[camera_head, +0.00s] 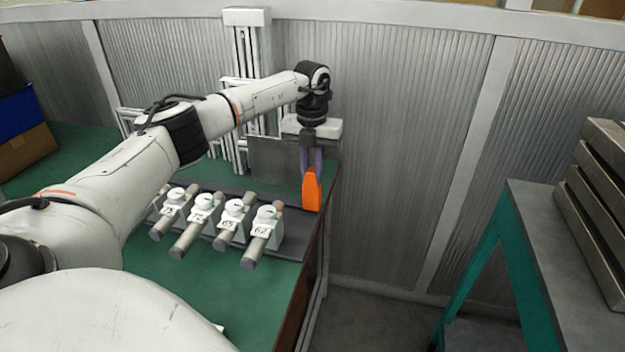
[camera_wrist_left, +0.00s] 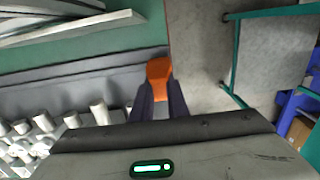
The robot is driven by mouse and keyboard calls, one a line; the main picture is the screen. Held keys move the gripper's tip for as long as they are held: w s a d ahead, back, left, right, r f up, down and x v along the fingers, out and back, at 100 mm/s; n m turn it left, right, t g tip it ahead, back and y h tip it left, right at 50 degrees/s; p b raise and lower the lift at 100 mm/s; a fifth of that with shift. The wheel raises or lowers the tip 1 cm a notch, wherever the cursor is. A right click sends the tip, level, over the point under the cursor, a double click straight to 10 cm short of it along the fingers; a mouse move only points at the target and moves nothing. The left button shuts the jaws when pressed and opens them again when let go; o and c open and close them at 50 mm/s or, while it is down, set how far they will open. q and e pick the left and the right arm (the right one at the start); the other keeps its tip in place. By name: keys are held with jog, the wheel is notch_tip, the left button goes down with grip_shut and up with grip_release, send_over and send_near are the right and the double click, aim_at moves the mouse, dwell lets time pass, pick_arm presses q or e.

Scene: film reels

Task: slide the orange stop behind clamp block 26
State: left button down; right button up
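The orange stop (camera_head: 312,191) stands at the right end of the dark rail (camera_head: 292,222), beyond and right of the clamp blocks. My left gripper (camera_head: 311,168) points down with its two fingers against the stop's upper part, and looks shut on it. In the left wrist view the stop (camera_wrist_left: 158,70) sits between the dark fingertips (camera_wrist_left: 159,98). Several white clamp blocks with grey rods stand in a row on the rail. The rightmost block (camera_head: 266,225) has a label that looks like 62; the block beside it (camera_head: 233,220) looks like 65. The other labels are hard to read. My right gripper is not in view.
The green table (camera_head: 190,290) ends just right of the rail. A grey plate (camera_head: 270,158) and metal frame posts (camera_head: 243,60) stand behind it. A teal-legged bench (camera_head: 560,230) with stacked metal bars (camera_head: 603,190) is at the right, across a floor gap.

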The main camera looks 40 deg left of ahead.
pick_arm(q)
jog(key=s+a+p, duration=0.1)
jog(key=s+a, duration=0.4)
jog(key=a, duration=0.3)
jog(key=s+a+p, duration=0.1)
jog(key=s+a, duration=0.3)
jog(key=a, duration=0.5)
jog(key=shift+s+a, duration=0.3)
jog(key=shift+s, duration=0.05)
dwell(0.8)
jog(key=c, duration=1.6)
grip_release()
jog(key=shift+c, duration=0.2)
notch_tip(320, 180, up, 10)
jog(key=p, duration=0.1)
jog(key=shift+r, duration=0.15)
